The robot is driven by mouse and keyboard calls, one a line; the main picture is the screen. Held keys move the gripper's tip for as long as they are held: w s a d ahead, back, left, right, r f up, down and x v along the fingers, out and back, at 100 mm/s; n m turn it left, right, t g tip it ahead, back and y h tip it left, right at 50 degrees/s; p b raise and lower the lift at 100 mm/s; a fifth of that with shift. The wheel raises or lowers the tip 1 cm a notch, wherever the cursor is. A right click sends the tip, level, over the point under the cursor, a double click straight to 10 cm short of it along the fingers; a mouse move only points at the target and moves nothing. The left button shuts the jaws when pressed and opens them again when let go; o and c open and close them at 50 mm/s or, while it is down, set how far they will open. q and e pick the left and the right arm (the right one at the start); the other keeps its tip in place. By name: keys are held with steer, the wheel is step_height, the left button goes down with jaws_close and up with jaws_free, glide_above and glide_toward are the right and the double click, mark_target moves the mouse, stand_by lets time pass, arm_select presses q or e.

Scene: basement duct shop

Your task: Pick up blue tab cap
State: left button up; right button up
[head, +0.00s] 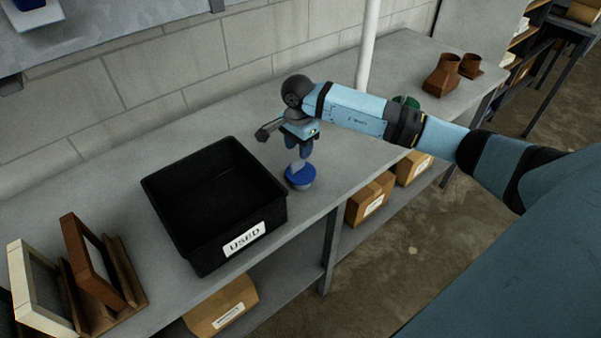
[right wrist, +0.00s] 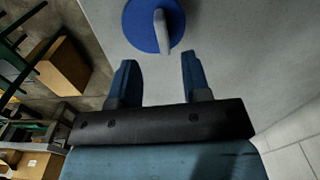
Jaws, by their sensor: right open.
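The blue tab cap (head: 301,176) is a round blue disc with a pale upright tab, on the grey workbench just right of the black bin. It also shows at the top of the right wrist view (right wrist: 144,28), its tab (right wrist: 161,32) standing near the middle. My right gripper (head: 299,160) hangs right above the cap. In the right wrist view its two blue fingers are spread apart with nothing between them, and the cap lies beyond their tips. My left gripper is not in view.
A black bin (head: 266,211) labelled USED stands beside the cap on the grey bench (head: 110,189). Framed filters (head: 91,261) stand at the left. Brown duct fittings (head: 442,77) and a green object (head: 406,102) stand farther right. A white pipe (head: 368,45) rises behind my arm. Cardboard boxes (head: 370,199) sit below.

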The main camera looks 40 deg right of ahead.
mark_target(298, 161)
steer(key=shift+f, duration=0.65)
step_height(298, 161, down, 4)
steer(key=shift+w+a+f+p, duration=0.1)
steer(key=shift+f+p, duration=0.05)
steer(key=shift+p, duration=0.85)
steer(key=shift+f, duration=0.45)
steer(key=shift+c, duration=0.2)
jaws_close()
